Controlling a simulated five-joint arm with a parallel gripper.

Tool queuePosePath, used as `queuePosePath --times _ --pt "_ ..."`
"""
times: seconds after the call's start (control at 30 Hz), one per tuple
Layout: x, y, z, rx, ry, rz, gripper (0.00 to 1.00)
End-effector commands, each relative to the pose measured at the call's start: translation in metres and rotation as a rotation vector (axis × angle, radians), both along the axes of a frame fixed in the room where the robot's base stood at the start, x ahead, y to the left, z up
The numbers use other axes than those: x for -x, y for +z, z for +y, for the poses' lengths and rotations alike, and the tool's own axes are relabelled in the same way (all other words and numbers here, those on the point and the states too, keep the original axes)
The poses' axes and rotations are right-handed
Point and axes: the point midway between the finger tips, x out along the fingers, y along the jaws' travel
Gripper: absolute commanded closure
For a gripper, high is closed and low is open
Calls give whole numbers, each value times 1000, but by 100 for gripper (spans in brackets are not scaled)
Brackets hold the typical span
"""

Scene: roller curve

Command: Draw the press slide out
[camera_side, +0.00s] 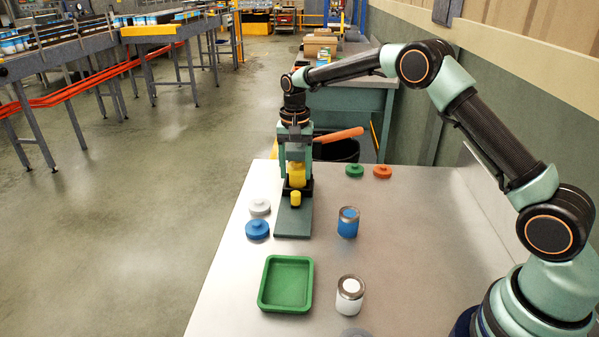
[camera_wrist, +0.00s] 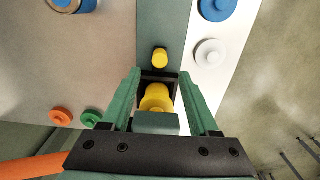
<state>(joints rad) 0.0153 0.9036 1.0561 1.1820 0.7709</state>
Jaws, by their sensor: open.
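The press (camera_side: 293,224) stands on the bench, with a dark green base and an orange lever (camera_side: 338,135). Its black slide (camera_wrist: 172,78) sits on the base and has a small yellow knob (camera_side: 295,199) at the front; the knob also shows in the wrist view (camera_wrist: 160,57). A larger yellow part (camera_side: 297,175) stands behind the knob, above the slide. My gripper (camera_wrist: 159,75) is open above the press. Its green fingers lie on either side of the slide and larger yellow part, with the knob ahead of the fingertips. Contact cannot be told. My arm partly hides the press's upper part.
A blue can (camera_side: 348,223) and a white can (camera_side: 350,294) stand right of the press. White (camera_side: 260,207) and blue (camera_side: 257,229) lids lie left; green (camera_side: 354,171) and orange (camera_side: 382,172) lids lie behind. A green tray (camera_side: 264,289) is in front, with bare bench between.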

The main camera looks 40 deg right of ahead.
Motion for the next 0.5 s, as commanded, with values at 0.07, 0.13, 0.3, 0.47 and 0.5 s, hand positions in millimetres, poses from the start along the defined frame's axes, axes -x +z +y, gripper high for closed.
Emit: queuePosePath --times 0.07,0.13,0.3,0.47,0.5 --pt "1 -18 0 0 0 4 39" --pt "1 -31 0 0 1 4 39" --pt "1 -57 0 0 1 3 39" --pt "1 -71 0 0 1 1 39" --pt "0 -73 0 0 1 0 39"
